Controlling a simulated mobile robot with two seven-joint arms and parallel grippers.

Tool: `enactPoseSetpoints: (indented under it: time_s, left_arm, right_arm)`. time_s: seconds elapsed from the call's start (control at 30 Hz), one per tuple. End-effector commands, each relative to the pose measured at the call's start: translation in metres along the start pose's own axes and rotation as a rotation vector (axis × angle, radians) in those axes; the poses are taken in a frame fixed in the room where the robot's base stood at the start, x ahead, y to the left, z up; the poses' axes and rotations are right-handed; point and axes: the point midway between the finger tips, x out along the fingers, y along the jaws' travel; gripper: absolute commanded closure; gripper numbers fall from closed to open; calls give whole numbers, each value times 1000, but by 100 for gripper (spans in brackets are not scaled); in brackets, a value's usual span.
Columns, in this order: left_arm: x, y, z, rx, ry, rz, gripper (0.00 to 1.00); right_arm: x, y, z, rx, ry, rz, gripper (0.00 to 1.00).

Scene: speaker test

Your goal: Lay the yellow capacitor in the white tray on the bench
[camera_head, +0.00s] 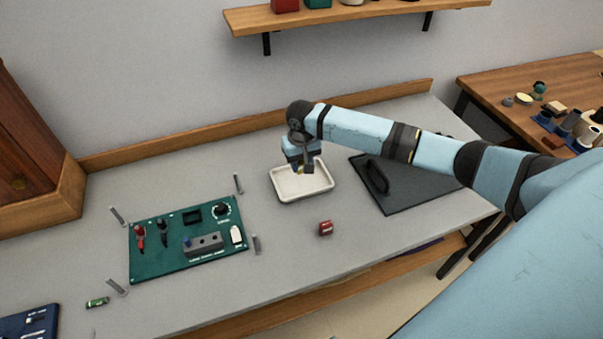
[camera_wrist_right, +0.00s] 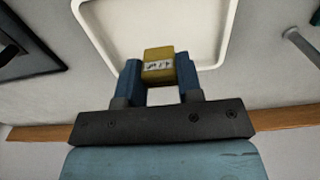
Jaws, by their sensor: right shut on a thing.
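The yellow capacitor (camera_wrist_right: 158,66) is a small yellow block with a dark marking on a pale label, held between the two blue fingers of my right gripper (camera_wrist_right: 158,76) in the right wrist view. In the head view my right gripper (camera_head: 301,170) points down over the white tray (camera_head: 289,199), and a bit of yellow shows at its tips. The tray is shallow, with rounded corners, and stands on the grey bench. I cannot tell whether the capacitor touches the tray floor. My left gripper is not in view.
A green circuit board (camera_head: 160,262) lies left of the tray, with metal clips around it. A small red block (camera_head: 325,228) sits in front of the tray. A black mat (camera_head: 407,200) with a black handle-like object lies to the right. A wooden ledge (camera_head: 190,144) runs behind.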

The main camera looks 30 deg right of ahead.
Motion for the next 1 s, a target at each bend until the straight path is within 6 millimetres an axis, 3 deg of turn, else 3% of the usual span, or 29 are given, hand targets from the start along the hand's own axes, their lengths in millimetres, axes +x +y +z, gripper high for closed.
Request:
enactPoseSetpoints:
  time_s: [0.33, 0.7, 0.73, 0.83, 1.0]
  left_arm:
    - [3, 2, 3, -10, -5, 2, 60]
    - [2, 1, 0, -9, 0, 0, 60]
    - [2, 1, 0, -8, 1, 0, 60]
    - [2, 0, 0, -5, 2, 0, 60]
    - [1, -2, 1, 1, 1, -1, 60]
  right_arm:
    - [42, 0, 0, 0, -1, 1, 90]
    - [45, 0, 0, 0, -1, 1, 90]
    - [46, 0, 0, 0, 0, 1, 64]
    - [46, 0, 0, 0, 0, 1, 41]
    - [46, 0, 0, 0, 0, 1, 41]
